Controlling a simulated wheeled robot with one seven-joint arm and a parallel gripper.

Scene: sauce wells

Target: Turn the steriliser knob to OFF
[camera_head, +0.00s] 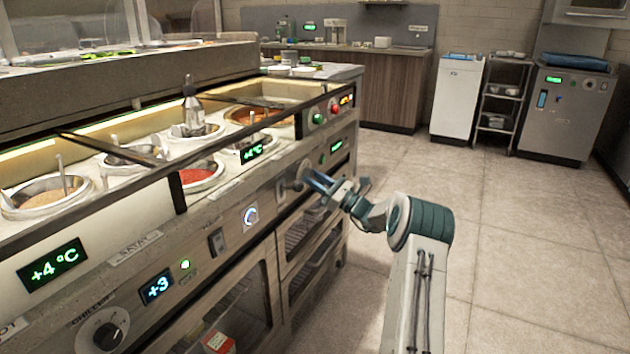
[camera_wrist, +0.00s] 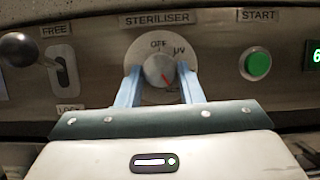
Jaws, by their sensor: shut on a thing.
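The steriliser knob (camera_wrist: 159,70) is a grey round knob on a pale dial plate (camera_wrist: 135,53), under a STERILISER label (camera_wrist: 160,20). The dial is marked OFF at the top and UV at upper right.
A lever (camera_wrist: 62,72) marked FREE stands left of the knob, with a dark ball (camera_wrist: 18,48) beyond it. A green START button (camera_wrist: 257,64) is to the right. The floor (camera_head: 500,220) is clear.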

